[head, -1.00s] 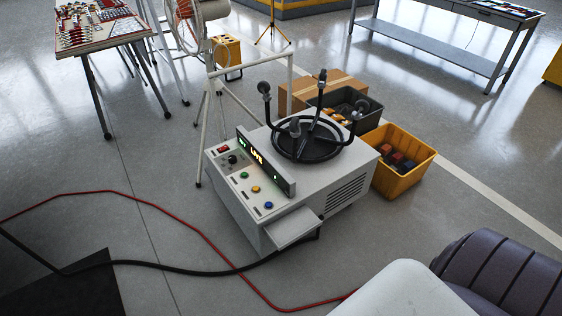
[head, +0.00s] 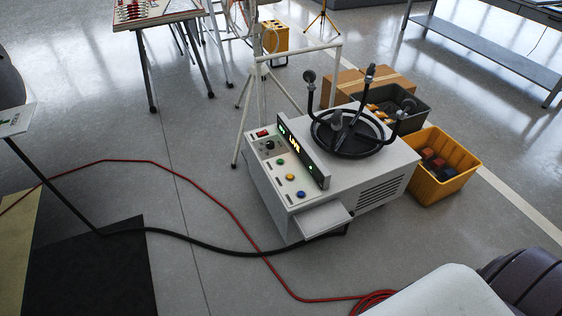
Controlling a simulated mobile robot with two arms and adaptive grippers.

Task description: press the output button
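A white machine (head: 375,190) stands on the floor in the middle of the head view. Its sloped front panel (head: 283,177) carries a red switch (head: 262,134), a dark knob (head: 268,145), and a green (head: 280,162), a yellow (head: 291,177) and a blue button (head: 301,194). Labels by the buttons are too small to read, so I cannot tell which is the output button. A lit display (head: 296,145) stands beside them. Neither of my grippers is in view.
A yellow crate (head: 462,158), a dark bin (head: 418,122) and a cardboard box (head: 345,80) stand beside and behind the machine. A black cable (head: 190,239) and a red hose (head: 215,197) cross the floor in front. A dark mat (head: 95,275) lies at lower left.

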